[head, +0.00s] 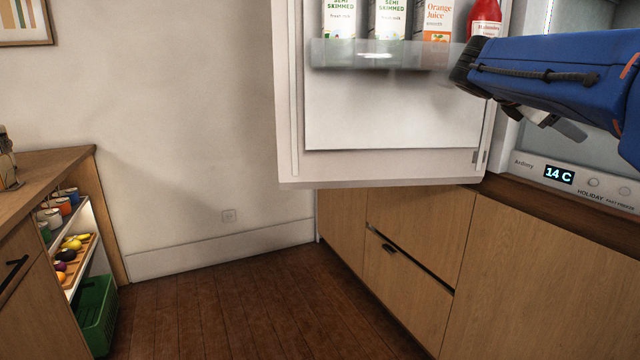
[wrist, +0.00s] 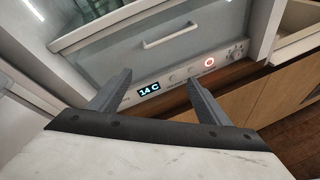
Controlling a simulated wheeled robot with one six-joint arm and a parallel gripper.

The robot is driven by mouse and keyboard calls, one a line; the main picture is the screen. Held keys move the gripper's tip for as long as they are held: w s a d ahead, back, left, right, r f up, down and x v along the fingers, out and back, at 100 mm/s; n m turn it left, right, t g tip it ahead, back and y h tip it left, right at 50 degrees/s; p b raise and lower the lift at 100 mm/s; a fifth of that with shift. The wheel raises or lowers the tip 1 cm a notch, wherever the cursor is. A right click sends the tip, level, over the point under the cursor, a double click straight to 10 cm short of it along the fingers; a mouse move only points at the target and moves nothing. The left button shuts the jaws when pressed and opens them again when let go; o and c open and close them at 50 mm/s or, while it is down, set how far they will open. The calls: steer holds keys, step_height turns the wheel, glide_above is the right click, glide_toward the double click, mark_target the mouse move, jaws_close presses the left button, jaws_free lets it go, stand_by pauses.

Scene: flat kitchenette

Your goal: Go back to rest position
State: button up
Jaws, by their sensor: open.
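My blue arm reaches in from the right in the head view, in front of the open fridge. My gripper (wrist: 155,95) shows in the wrist view with its two dark fingers spread apart and nothing between them. In the head view only a grey part of the gripper (head: 555,122) shows below the arm. The fingers are in front of the fridge's control panel (head: 572,178), whose display reads 14 C. The panel also shows in the wrist view (wrist: 178,84). The fridge door (head: 385,115) stands open to the left of my arm.
The door shelf (head: 345,54) holds cartons and a red bottle (head: 484,18). Wooden cabinets (head: 530,275) run below the fridge. At left stands a counter (head: 45,180) with shelves of cans and fruit and a green crate (head: 95,312). The wooden floor (head: 240,310) between is clear.

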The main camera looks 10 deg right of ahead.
steer(key=s+a+f+m+t+y, duration=0.1)
steer(key=s+a+f+m+y, duration=0.3)
steer(key=a+f, duration=0.6)
steer(key=s+a+f+m+t+y, duration=0.1)
steer(key=s+a+f+m+y, duration=0.4)
steer(key=s+a+f, duration=0.3)
steer(key=s+a+f+m+t+y, duration=0.1)
steer(key=s+a+f+m+y, duration=0.3)
steer(key=a+f, duration=0.9)
step_height(320, 180, down, 8)
steer(key=shift+s+a+r+m+y, duration=0.2)
steer(key=shift+s+m+y, duration=0.25)
steer(key=shift+s, duration=0.55)
steer(key=shift+c, duration=0.7)
